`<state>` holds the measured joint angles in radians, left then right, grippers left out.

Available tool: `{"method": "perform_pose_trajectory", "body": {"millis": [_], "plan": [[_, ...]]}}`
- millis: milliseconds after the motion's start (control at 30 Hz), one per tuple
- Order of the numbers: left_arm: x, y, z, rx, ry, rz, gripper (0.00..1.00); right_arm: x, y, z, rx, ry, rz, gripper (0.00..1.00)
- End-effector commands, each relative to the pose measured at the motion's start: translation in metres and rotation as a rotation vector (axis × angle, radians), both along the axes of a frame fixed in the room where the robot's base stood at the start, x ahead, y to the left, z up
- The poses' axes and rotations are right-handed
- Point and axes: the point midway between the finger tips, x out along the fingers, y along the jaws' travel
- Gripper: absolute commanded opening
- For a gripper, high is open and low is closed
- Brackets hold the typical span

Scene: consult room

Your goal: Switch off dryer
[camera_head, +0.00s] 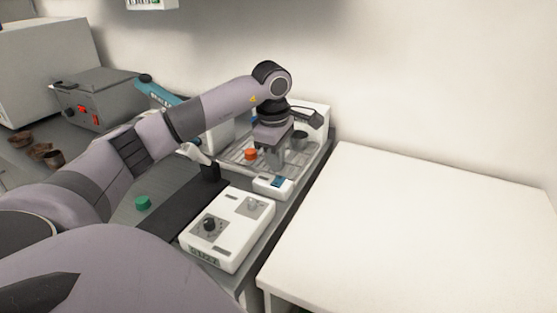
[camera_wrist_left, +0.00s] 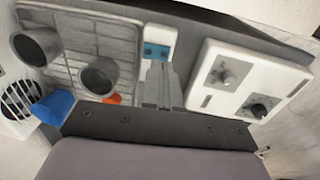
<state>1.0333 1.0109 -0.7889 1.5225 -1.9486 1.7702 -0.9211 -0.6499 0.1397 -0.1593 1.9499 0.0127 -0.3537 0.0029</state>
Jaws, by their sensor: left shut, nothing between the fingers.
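No label I can read names the dryer. A small white box with a blue panel or switch (camera_head: 276,183) sits at the front end of a wire-rack tray (camera_head: 238,158); the blue part also shows in the left wrist view (camera_wrist_left: 156,50). My left gripper (camera_head: 274,167) is shut and empty, pointing down just behind this box. In the left wrist view its fingers (camera_wrist_left: 160,92) are together just below the box; contact cannot be told. A white unit with a black knob (camera_head: 228,228) stands in front; it also shows in the wrist view (camera_wrist_left: 248,82). My right gripper is out of view.
Dark cups (camera_wrist_left: 36,46), an orange cap (camera_head: 250,154) and a blue piece (camera_wrist_left: 54,106) are around the rack. A grey box with red switches (camera_head: 95,98) stands far left. A green cap (camera_head: 143,202) lies on the bench. The white table (camera_head: 420,225) is bare.

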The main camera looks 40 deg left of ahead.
Motion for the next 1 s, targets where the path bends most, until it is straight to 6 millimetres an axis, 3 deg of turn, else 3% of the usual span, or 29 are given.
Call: {"method": "perform_pose_trajectory", "body": {"millis": [200,400,600,1000], "plan": [[-0.004,-0.002,0.052,-0.001,-0.01,0.0,0.0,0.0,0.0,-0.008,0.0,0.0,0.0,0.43],[-0.008,-0.004,0.083,-0.001,-0.008,0.0,0.0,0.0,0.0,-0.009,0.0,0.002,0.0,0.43],[-0.01,-0.004,0.094,-0.002,-0.005,0.0,0.0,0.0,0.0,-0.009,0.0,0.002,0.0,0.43],[-0.009,-0.004,0.095,-0.001,-0.004,-0.001,0.0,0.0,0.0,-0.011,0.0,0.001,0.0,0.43]]}}
